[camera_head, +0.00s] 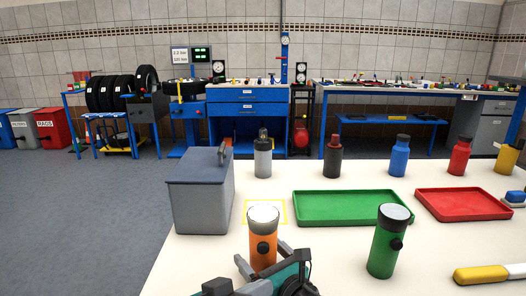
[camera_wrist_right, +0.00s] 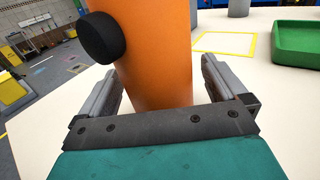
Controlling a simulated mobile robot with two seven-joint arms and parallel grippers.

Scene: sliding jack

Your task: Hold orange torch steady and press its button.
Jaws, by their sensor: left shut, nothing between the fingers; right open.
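The orange torch (camera_head: 262,226) stands upright near the table's front edge, its pale lens up. Its round black button (camera_head: 263,248) faces the head camera. My right gripper (camera_head: 264,258) is open around the torch's lower body, a finger on either side. In the right wrist view, the torch (camera_wrist_right: 158,60) is between the open fingers (camera_wrist_right: 160,88), with gaps visible at both sides, and the button (camera_wrist_right: 102,38) sticks out at upper left. My left gripper (camera_head: 217,287) is low at the bottom edge, shut and empty, mostly cut off or hidden, below and left of the torch.
A green torch (camera_head: 384,248) stands to the right. A grey box (camera_head: 200,205) is behind left, beside a yellow outlined square (camera_head: 280,203). Green (camera_head: 340,221) and red trays (camera_head: 455,217) lie behind. Several bottles line the back. A yellow-handled tool (camera_head: 482,275) lies at front right.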

